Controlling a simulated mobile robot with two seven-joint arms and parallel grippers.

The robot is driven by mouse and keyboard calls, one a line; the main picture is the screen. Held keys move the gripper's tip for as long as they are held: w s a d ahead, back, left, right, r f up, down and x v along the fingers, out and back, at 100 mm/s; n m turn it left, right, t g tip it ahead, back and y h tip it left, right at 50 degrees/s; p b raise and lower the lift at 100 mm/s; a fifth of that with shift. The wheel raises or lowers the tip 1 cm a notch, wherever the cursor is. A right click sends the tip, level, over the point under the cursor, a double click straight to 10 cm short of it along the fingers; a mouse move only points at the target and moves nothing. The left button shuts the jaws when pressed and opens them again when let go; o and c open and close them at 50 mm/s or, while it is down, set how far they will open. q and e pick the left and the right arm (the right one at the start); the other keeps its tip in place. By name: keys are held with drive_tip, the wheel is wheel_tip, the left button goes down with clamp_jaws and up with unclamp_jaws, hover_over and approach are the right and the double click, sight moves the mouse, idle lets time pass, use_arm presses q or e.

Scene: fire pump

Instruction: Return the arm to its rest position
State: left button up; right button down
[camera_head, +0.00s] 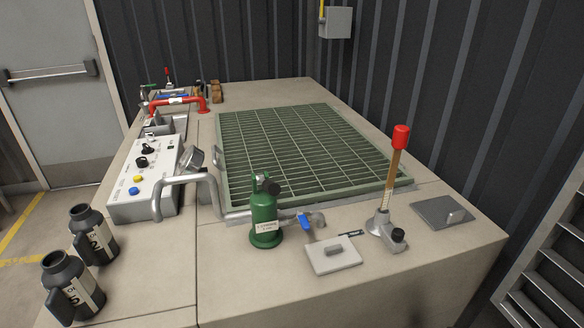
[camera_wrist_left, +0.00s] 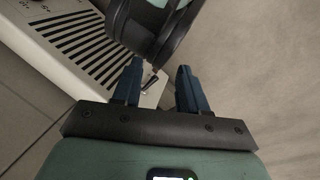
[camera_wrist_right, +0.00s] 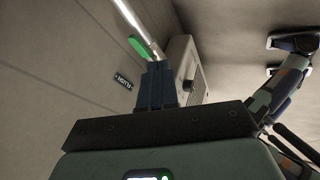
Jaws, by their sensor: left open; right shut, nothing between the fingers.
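Neither of my grippers shows in the head view. In the left wrist view my left gripper (camera_wrist_left: 157,72) is open, its two blue fingers apart with nothing held between them. Beyond the fingers are a dark rounded part and a pale slotted panel (camera_wrist_left: 85,45). In the right wrist view my right gripper (camera_wrist_right: 161,68) is shut and empty, its blue fingers together. Past its tips are a pale metal rod (camera_wrist_right: 135,22), a green piece (camera_wrist_right: 138,47) and a beige box-like part (camera_wrist_right: 186,60). I cannot tell whether the fingertips touch any of these.
The counter holds a green grating (camera_head: 300,150), a control box (camera_head: 146,180), a green cylinder (camera_head: 264,218), a red-topped upright lever (camera_head: 400,137) and a grey plate (camera_head: 442,210). Two black numbered containers (camera_head: 94,232) (camera_head: 72,285) stand at lower left. Metal steps (camera_head: 550,290) are at right.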

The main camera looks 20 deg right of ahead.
drive_tip(key=w+a+m+h, duration=0.1)
drive_tip(key=w+a+m, duration=0.35)
drive_tip(key=a, duration=0.25)
drive_tip(key=w+a+m, duration=0.3)
drive_tip(key=a+m, duration=0.3)
drive_tip(key=a, duration=0.1)
drive_tip(key=s+a+m+g, duration=0.2)
drive_tip(key=a+m, duration=0.2)
drive_tip(key=a, duration=0.5)
drive_tip(key=s+a+r+m+g, duration=0.3)
drive_tip(key=s+a+r+m, duration=0.15)
drive_tip(key=s+a, duration=0.4)
use_arm(q)
drive_tip(key=s+d+r+g+p, duration=0.1)
drive_tip(key=s+r+p, duration=0.1)
drive_tip(key=r+p, duration=0.6)
drive_tip(key=s+d+r+g+p, duration=0.1)
drive_tip(key=s+r+p, duration=0.2)
drive_tip(key=r+p, duration=0.6)
drive_tip(key=shift+d+r+m+g+h, duration=0.2)
drive_tip(key=shift+d+m+g+h, duration=0.1)
drive_tip(key=shift+h, duration=0.1)
use_arm(e)
drive_tip(key=s+a+r+g+y, duration=0.1)
drive_tip(key=s+a+r+g, duration=0.1)
drive_tip(key=r, duration=1.4)
drive_tip(key=shift+s+a+r+n+g, duration=0.2)
drive_tip(key=shift+a+n+g, duration=0.15)
drive_tip(key=shift+a, duration=0.3)
